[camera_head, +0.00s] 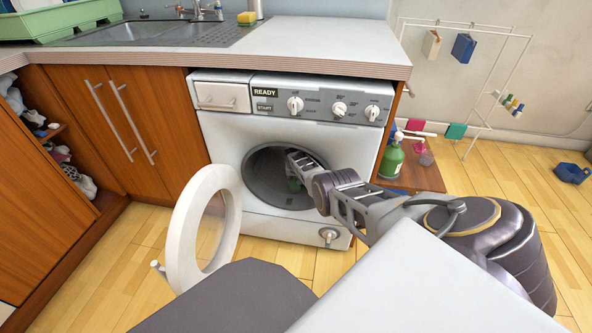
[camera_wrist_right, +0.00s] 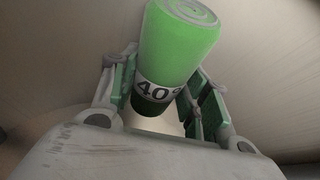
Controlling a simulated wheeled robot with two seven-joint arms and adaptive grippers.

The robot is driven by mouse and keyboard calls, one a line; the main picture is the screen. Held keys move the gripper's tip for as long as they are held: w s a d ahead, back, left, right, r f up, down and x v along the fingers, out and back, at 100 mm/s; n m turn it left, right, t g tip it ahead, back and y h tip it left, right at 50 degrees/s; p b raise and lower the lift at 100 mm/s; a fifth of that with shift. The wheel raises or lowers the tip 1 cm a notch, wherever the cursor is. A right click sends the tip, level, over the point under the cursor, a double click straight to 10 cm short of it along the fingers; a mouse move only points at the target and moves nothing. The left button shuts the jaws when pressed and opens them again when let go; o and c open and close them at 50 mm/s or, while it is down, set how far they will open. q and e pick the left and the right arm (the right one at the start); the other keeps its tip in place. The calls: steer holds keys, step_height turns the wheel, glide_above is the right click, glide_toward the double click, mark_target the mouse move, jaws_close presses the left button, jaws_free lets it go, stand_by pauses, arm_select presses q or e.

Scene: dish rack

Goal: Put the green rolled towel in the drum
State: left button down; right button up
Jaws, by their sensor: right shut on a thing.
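The green rolled towel (camera_wrist_right: 180,45) has a white band marked "40" around it and is held between the green-padded fingers of my right gripper (camera_wrist_right: 168,100). In the head view a bit of green towel (camera_head: 294,184) shows at the gripper inside the drum (camera_head: 265,178) of the white washing machine. My right arm reaches through the round opening from the right. The grey drum wall surrounds the towel in the right wrist view. My left gripper is not in view.
The machine's round white door (camera_head: 184,235) stands open to the left of the opening. A worktop (camera_head: 310,42) with a sink (camera_head: 150,31) lies above. A green bottle (camera_head: 391,160) stands on a low wooden shelf to the right. A drying rack (camera_head: 500,80) is farther right.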

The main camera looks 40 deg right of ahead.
steer(key=shift+f, duration=0.15)
stand_by(0.3)
steer(key=o, duration=0.7)
steer(key=shift+o, duration=0.8)
steer(key=shift+o, duration=0.5)
steer(key=o, duration=0.6)
steer(key=shift+c, duration=0.2)
steer(key=shift+a+r, duration=0.1)
steer(key=shift+r, duration=0.3)
